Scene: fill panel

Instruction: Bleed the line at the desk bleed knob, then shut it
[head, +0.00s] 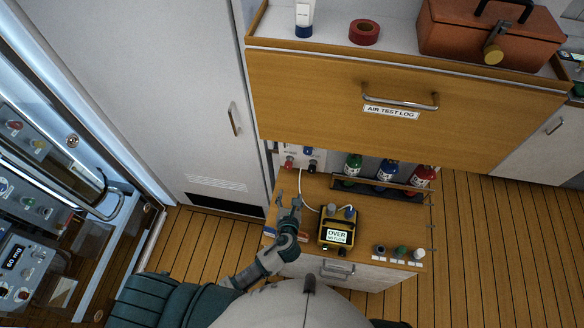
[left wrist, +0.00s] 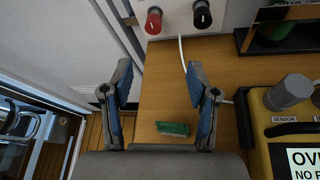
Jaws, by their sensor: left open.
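A small white panel stands at the back left of the desk (head: 312,190). It carries a red knob (head: 289,163) and a black knob (head: 312,166). In the left wrist view the red knob (left wrist: 153,20) and the black knob (left wrist: 202,14) show at the top; their labels are too small to read, so I cannot tell which is the bleed knob. My left gripper (head: 288,198) is open and empty over the desk's left part, short of the panel. Its two fingers (left wrist: 160,78) point toward the panel in the left wrist view. My right gripper is out of view.
A yellow meter (head: 322,229) reading "OVER NO FLOW" stands right of my gripper. A white hose runs near it. Green, blue and red bottles stand in a rack behind. A green object (left wrist: 173,128) lies below my fingers. A wooden drawer (head: 400,95) overhangs the back.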

